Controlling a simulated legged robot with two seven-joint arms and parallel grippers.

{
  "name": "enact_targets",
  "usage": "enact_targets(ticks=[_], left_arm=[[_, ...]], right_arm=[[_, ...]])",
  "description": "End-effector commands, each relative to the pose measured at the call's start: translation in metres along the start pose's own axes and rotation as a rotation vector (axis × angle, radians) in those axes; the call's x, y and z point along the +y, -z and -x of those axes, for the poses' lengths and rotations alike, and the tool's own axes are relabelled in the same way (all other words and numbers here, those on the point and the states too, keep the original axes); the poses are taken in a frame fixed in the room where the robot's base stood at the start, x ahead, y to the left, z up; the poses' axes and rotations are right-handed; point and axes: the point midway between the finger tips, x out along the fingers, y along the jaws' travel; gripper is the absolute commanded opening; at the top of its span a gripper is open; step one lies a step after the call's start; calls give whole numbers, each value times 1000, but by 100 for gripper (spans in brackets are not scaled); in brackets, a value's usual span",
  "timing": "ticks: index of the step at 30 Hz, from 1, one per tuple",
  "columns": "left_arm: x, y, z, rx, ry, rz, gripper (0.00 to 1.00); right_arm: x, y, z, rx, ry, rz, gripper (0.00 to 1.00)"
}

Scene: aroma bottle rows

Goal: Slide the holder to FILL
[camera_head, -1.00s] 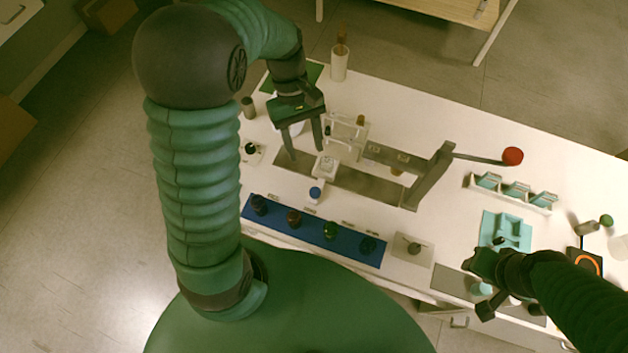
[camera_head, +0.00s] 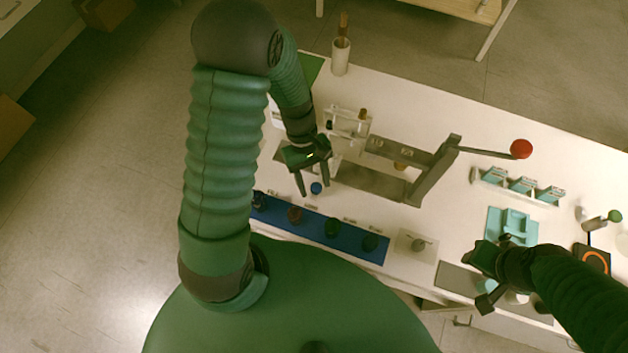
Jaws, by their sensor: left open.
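The holder is mostly hidden behind my left gripper. Its blue knob (camera_head: 316,188) shows between the fingertips at the left part of the grey track (camera_head: 370,184). My left gripper (camera_head: 313,186) is open, pointing down, with one finger on each side of the knob in the picture. I cannot tell whether the fingers touch it. No FILL mark can be read.
A lever press (camera_head: 434,172) with a red ball (camera_head: 521,149) stands over the track's right end. A blue mat (camera_head: 345,238) with several dark bottles lies in front. A small rack (camera_head: 348,122) stands behind the track. A teal tray (camera_head: 512,228) is at the right.

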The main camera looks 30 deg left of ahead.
Motion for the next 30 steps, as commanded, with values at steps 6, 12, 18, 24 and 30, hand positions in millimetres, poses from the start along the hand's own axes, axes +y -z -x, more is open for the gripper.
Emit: enact_targets(ticks=[6,12,18,24,30], left_arm=[[1,0,0,0,0,-1,36],[1,0,1,0,0,-1,10],[1,0,1,1,-1,-1,0],[1,1,1,2,-2,-1,0],[2,1,1,3,-2,-1,0]], right_arm=[[0,0,0,0,0,0,36],[0,0,0,0,0,0,36],[0,0,0,0,0,0,36],[0,0,0,0,0,0,36],[0,0,0,0,0,0,36]])
